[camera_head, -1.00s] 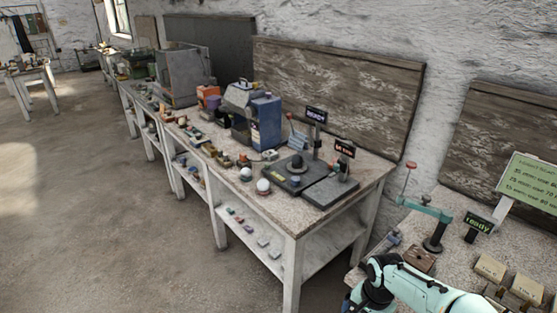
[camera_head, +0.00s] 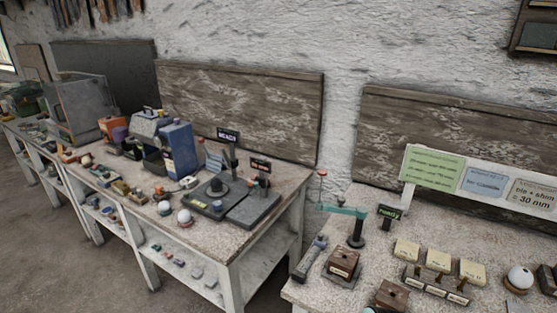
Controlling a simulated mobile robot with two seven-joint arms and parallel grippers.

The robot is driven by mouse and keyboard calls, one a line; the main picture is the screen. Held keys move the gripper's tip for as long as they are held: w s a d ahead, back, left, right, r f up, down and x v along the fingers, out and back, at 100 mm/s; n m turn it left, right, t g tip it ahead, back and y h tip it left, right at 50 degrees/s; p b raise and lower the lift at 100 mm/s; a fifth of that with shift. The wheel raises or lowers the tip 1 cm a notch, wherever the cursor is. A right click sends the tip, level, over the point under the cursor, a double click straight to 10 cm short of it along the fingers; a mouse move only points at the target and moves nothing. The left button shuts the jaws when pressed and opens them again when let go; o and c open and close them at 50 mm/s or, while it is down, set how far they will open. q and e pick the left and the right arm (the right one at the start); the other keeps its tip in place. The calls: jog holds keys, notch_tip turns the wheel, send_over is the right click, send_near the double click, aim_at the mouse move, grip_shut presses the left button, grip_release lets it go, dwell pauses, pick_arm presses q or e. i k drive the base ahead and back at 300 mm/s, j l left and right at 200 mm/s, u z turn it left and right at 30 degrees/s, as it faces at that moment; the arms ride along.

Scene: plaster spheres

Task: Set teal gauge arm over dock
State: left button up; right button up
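The teal gauge arm (camera_head: 340,209) stands on a dark post (camera_head: 356,234) near the back left corner of the right-hand table. A thin upright rod with a red knob (camera_head: 322,173) is at the arm's left end. A brown block on a dark base (camera_head: 343,264) sits in front of the post; I cannot tell whether this is the dock. The arm's left end is near the table's left edge. Neither of my grippers shows in the head view.
A rack with cream cards (camera_head: 438,283), a second brown block (camera_head: 391,296) and a white sphere (camera_head: 519,277) are further right. A gap separates this table from the left workbench (camera_head: 262,246).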

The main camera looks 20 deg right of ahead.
aim_at(360, 212)
jog(key=i+j, duration=0.4)
jog(key=i, duration=0.2)
jog(key=i+j, duration=0.45)
jog(key=i+z, duration=0.1)
jog(key=z, duration=2.75)
